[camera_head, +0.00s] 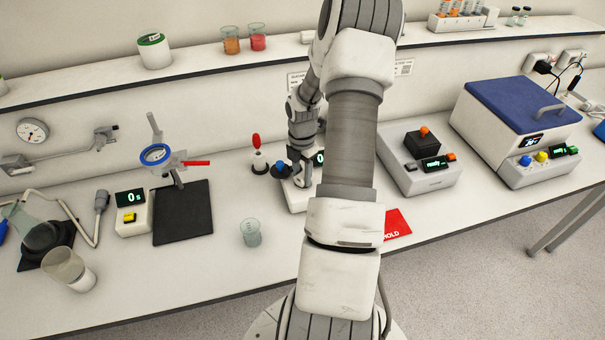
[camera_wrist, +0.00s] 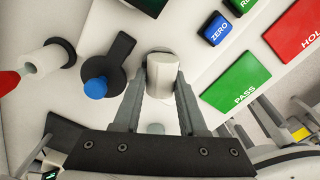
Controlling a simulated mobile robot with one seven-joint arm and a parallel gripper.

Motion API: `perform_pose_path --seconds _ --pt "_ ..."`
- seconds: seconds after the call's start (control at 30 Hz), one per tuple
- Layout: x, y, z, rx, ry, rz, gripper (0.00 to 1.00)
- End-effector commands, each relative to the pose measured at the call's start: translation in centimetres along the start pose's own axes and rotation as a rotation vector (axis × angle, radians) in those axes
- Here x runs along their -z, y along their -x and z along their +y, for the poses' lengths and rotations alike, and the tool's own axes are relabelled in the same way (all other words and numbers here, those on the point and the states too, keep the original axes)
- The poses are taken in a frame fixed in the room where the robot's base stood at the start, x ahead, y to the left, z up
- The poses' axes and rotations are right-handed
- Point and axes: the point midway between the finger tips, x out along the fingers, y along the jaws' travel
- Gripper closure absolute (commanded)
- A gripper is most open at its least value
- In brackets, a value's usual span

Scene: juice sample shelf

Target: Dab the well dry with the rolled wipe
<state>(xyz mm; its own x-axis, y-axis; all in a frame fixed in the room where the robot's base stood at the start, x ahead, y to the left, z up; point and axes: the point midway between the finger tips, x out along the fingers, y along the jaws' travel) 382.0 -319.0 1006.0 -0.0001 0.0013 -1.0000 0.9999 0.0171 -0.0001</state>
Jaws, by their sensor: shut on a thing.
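My gripper (camera_wrist: 160,88) is shut on the rolled wipe (camera_wrist: 162,72), a short whitish cylinder between its two fingers in the wrist view. The wipe is over the white instrument (camera_wrist: 115,20), whose housing also shows in the head view (camera_head: 296,204). A thin greyish rim shows just past the wipe's end. The well itself is hidden behind the wipe, and I cannot tell whether they touch. A black lidded arm with a blue knob (camera_wrist: 96,88) lies to the left, swung aside. In the head view my gripper (camera_head: 301,178) is above the instrument; the wipe cannot be made out there.
A red-topped white holder (camera_wrist: 48,60) stands left of the instrument. A green PASS pad (camera_wrist: 236,83) and red HOLD pad (camera_wrist: 300,32) lie right. A glass beaker (camera_head: 251,233) stands in front left. A black-topped device (camera_head: 420,165) and blue-lidded box (camera_head: 515,120) stand right.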

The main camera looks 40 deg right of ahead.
Motion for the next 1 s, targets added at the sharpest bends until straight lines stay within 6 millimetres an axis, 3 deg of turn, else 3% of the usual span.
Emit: perform_pose_path --seconds 0.2,0.7,1.0 --pt "-0.1 2.8 0.0 0.000 -0.001 -0.001 1.00" --pt "-0.1 7.2 0.0 0.000 -0.001 -0.002 1.00" --pt "0.0 7.6 0.0 0.000 -0.001 -0.001 1.00"
